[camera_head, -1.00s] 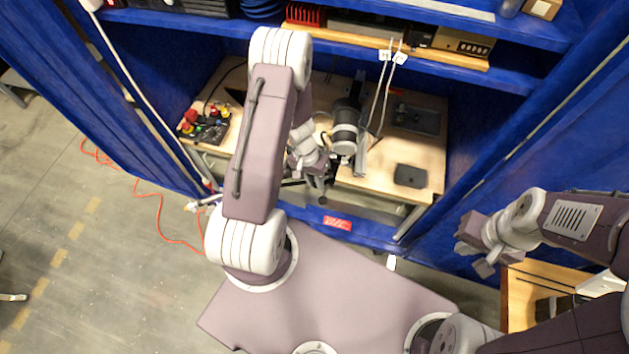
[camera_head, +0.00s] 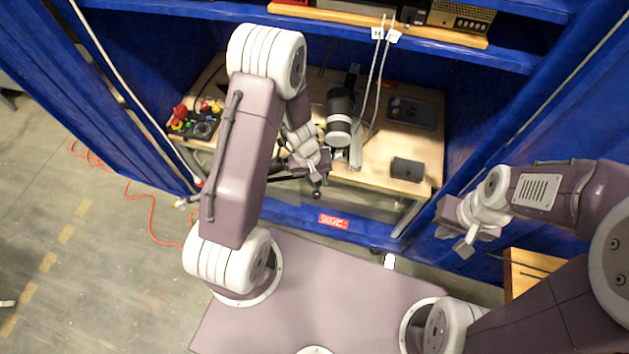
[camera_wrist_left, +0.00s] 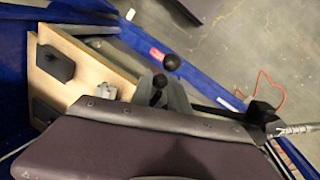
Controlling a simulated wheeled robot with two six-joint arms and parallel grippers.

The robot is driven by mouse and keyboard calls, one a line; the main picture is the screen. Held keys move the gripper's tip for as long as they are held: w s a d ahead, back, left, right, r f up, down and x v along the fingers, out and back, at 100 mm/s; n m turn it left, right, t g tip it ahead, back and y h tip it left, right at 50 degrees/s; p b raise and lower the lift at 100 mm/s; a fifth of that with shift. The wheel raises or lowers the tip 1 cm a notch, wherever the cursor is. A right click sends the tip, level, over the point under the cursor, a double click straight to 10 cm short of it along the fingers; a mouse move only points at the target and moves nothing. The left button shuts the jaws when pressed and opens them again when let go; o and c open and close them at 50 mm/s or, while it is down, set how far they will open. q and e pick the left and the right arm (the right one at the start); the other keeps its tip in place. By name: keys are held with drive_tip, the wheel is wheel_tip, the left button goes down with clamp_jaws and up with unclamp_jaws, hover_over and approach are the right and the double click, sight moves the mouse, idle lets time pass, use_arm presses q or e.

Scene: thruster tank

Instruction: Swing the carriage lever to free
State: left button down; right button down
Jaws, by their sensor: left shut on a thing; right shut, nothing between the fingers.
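My left gripper (camera_head: 318,166) is at the front edge of the workbench, just left of the grey-and-black thruster cylinder (camera_head: 339,124). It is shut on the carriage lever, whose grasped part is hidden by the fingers. A dark round knob (camera_head: 316,194) shows just below the fingers. The lever's exact angle cannot be told. My right gripper (camera_head: 456,234) is shut and empty, out to the right.
The wooden bench (camera_head: 375,170) carries a dark box (camera_head: 407,169), a dark tray (camera_head: 412,113) and a control box with coloured buttons (camera_head: 195,121) at left. Two thin rods (camera_head: 376,75) rise beside the cylinder. Blue walls and an upper shelf (camera_head: 380,33) enclose the bench.

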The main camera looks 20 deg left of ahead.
use_arm(q)
drive_tip(key=shift+d, duration=0.1)
idle(0.4)
drive_tip(key=c, duration=1.3)
unclamp_jaws()
drive_tip(key=shift+o, duration=0.2)
drive_tip(key=shift+r, duration=0.1)
